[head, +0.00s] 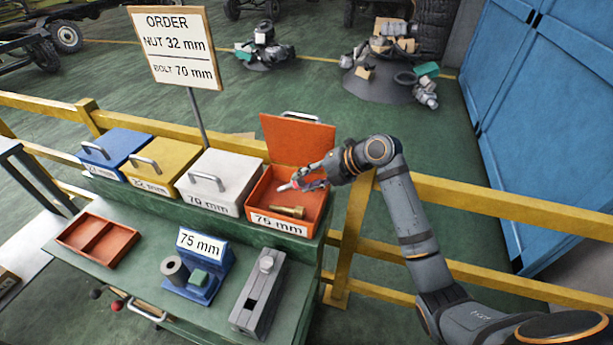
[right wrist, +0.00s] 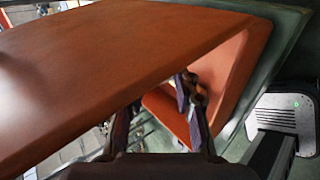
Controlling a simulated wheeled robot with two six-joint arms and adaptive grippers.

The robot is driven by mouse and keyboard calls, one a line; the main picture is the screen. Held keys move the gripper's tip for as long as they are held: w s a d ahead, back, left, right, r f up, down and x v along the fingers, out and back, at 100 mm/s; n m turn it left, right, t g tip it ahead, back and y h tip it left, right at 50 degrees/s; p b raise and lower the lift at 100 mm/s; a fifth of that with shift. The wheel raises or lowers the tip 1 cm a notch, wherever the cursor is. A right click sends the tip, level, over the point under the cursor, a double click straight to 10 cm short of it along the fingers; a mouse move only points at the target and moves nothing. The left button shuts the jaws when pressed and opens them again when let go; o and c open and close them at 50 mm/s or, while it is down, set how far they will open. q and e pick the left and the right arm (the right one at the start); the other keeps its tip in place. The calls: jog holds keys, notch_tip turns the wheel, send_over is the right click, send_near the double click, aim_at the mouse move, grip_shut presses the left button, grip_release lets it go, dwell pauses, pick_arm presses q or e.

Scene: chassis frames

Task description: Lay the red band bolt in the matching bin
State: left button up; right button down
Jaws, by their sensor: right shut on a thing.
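My right gripper (head: 308,181) is shut on the red band bolt (head: 285,187), over the open orange-red 75 mm bin (head: 263,190). The bolt's pale end sticks out to the left of the fingers, and a bit of red shows by them; the rest is hidden. A brass-coloured bolt (head: 288,211) lies in the bin below. In the right wrist view the bin's raised lid (right wrist: 110,70) covers much of the picture, and the held bolt is hard to make out. My left gripper is not in view.
Closed blue (head: 125,141), yellow (head: 170,154) and white 70 mm (head: 228,172) bins stand left of the open one. In front are a red tray (head: 98,239), a blue 75 mm stand (head: 203,243) and a grey slotted block (head: 252,305). An order sign (head: 178,45) reads nut 32 mm, bolt 70 mm.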

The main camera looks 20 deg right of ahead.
jog(key=c, duration=1.1)
grip_release()
jog(key=shift+o, duration=0.8)
jog(key=v, duration=1.2)
jog(key=shift+f, duration=0.1)
